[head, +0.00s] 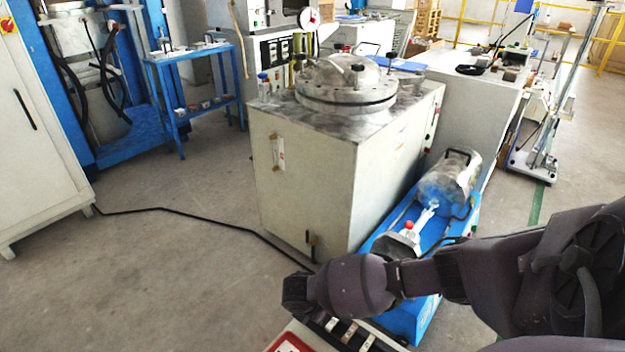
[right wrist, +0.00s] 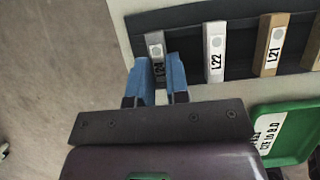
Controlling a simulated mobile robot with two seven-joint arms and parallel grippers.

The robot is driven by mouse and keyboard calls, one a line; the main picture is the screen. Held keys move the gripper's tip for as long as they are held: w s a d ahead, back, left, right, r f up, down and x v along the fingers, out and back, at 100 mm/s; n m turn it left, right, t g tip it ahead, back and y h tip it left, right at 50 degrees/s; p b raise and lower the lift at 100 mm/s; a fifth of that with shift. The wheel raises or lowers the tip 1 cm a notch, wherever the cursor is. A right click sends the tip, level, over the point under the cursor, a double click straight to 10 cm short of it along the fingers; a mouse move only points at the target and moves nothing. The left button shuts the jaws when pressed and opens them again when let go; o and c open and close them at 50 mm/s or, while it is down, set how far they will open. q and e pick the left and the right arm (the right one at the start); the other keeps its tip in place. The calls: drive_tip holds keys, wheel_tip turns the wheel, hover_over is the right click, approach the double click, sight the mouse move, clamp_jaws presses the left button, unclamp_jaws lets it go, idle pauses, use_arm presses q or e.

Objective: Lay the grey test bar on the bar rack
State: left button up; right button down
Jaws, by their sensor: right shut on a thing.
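In the right wrist view, my right gripper (right wrist: 160,62) has its blue fingers shut on a grey bar (right wrist: 155,43) marked L24. The bar's far end shows over the dark bar rack (right wrist: 188,40), left of the other bars. I cannot tell whether the bar touches the rack. In the head view, my right arm reaches in from the right, and its gripper (head: 297,296) is at the bottom centre, with the fingers and held bar not clear there. Part of the rack and its bars show below the arm. My left gripper is not in view.
On the rack lie a pale bar (right wrist: 215,52) marked L22 and a tan bar (right wrist: 270,45) marked L21, with another at the right edge. A green labelled tray (right wrist: 290,135) is near them. A red-edged thing (head: 288,343) shows at the bottom. A large cabinet (head: 340,185) stands behind.

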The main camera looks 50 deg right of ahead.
drive_tip(key=shift+f, duration=0.1)
drive_tip(key=c, duration=1.1)
unclamp_jaws()
drive_tip(key=v, duration=0.1)
drive_tip(key=p+v, duration=0.1)
drive_tip(key=shift+w+r, duration=0.25)
drive_tip(key=shift+r, duration=0.15)
use_arm(q)
drive_tip(key=p, duration=0.2)
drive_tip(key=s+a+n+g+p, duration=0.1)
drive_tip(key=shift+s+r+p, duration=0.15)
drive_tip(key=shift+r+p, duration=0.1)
drive_tip(key=shift+p, duration=0.15)
use_arm(e)
drive_tip(key=v, duration=0.9)
drive_tip(key=shift+s+a+r, duration=0.15)
drive_tip(key=shift+s+r, duration=0.05)
drive_tip(key=shift+r, duration=0.1)
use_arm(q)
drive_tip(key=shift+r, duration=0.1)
